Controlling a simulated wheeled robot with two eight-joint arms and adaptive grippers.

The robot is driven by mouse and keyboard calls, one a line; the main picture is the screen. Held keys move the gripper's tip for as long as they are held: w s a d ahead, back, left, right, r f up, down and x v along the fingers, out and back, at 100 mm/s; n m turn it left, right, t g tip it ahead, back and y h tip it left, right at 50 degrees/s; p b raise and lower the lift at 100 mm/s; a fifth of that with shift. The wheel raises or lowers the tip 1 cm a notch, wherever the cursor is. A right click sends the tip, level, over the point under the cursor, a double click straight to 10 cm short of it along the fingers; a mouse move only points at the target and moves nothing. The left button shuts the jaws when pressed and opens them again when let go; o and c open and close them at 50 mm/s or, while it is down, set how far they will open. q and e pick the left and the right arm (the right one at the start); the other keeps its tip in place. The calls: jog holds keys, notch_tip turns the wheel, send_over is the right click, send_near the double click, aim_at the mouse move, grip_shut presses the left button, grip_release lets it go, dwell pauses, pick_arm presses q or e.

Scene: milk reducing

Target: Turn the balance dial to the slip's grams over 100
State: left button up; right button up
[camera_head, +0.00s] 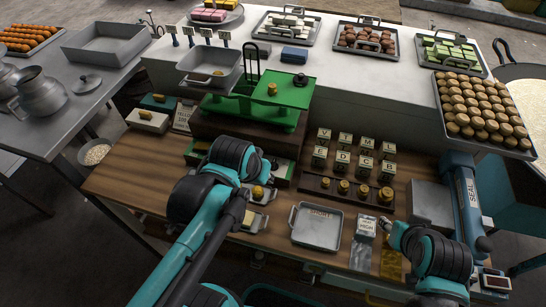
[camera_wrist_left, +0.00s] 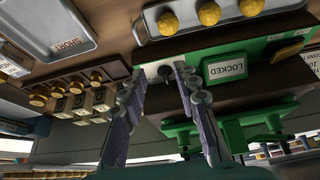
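The green balance (camera_head: 258,108) stands on a wooden block, with a steel pan (camera_head: 212,70) on its left side and a brass weight (camera_head: 272,89) on top. In the left wrist view, a small dark dial (camera_wrist_left: 165,71) sits on a pale plate in the green base, beside a "LOCKED" sign (camera_wrist_left: 226,70). My left gripper (camera_wrist_left: 160,76) is open, its fingertips apart on either side of the dial; contact is unclear. The left arm hides the dial in the head view. A pale slip (camera_head: 183,117) lies left of the balance; its writing is unreadable. My right gripper (camera_head: 386,224) is low at right.
A rack of brass weights (camera_head: 345,189) and lettered blocks (camera_head: 342,160) stand right of the balance. A steel tray marked "SHORT" (camera_head: 316,228) lies in front. Trays of sweets (camera_head: 365,39) line the white counter behind. A terminal arm marked "SELL" (camera_head: 470,195) stands at right.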

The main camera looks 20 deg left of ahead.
aim_at(273, 161)
pick_arm(q)
jog(key=w+g+p, duration=0.1)
jog(key=w+p, duration=0.1)
jog(key=w, duration=0.1)
jog(key=w+r+g+p, duration=0.1)
jog(key=w+g+p, duration=0.1)
jog(key=w, duration=0.1)
jog(key=w+r+g+p, duration=0.1)
jog(key=w+g+p, duration=0.1)
jog(key=w, duration=0.1)
jog(key=shift+w, duration=0.3)
jog(key=shift+w+f, duration=0.2)
jog(key=shift+w, duration=0.05)
jog(key=shift+f, duration=0.2)
notch_tip(273, 161, down, 8)
jog(key=shift+r+b, duration=0.15)
jog(key=shift+b, duration=0.75)
grip_shut()
